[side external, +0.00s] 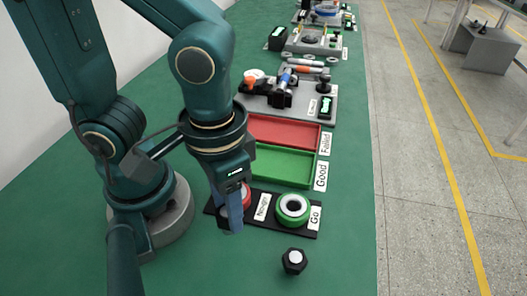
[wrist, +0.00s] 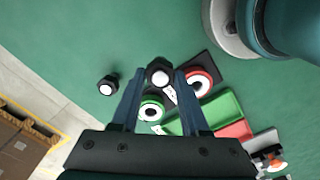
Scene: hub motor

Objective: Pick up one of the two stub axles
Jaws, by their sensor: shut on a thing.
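One stub axle (wrist: 159,72), dark with a white round end, is held between the fingertips of my gripper (wrist: 160,76) in the wrist view. In the side view my gripper (side external: 231,218) points down in front of the red ring, and its fingers hide the held axle. I cannot tell its exact height above the table. The other stub axle (side external: 294,262), black and six-sided with a white top, stands on the green table at the front. It also shows left of my fingers in the wrist view (wrist: 107,85).
A black gauge plate (side external: 267,220) carries a green Go ring (side external: 293,208) and a red No-go ring, partly hidden behind my gripper. Behind it lie a green Good tray (side external: 284,165) and a red Failed tray (side external: 284,132).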

